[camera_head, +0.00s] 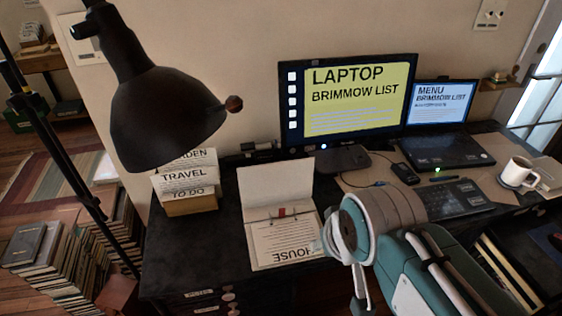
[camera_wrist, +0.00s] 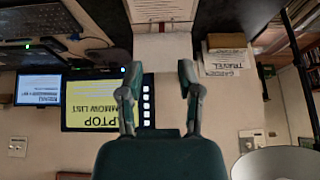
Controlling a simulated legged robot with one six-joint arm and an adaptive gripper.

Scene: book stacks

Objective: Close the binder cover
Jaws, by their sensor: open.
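The binder lies open on the dark desk, its pale cover (camera_head: 277,187) folded back toward the wall and its printed page (camera_head: 285,243), marked HOUSE, toward the front. A red detail shows on the ring bar between them. My gripper (camera_head: 340,258) is at the page's right front side, partly hiding its edge; I cannot tell whether it touches. In the upside-down wrist view, my open gripper (camera_wrist: 158,72) has its two fingers apart with nothing between them. The cover (camera_wrist: 162,46) and the page (camera_wrist: 160,10) appear beyond the fingertips.
A dark lamp (camera_head: 160,115) hangs at the left over a box of cards (camera_head: 190,203). A monitor (camera_head: 345,98), laptop (camera_head: 442,148), keyboard (camera_head: 450,198) and white mug (camera_head: 517,172) stand behind and right. Book stacks (camera_head: 55,260) fill the left floor.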

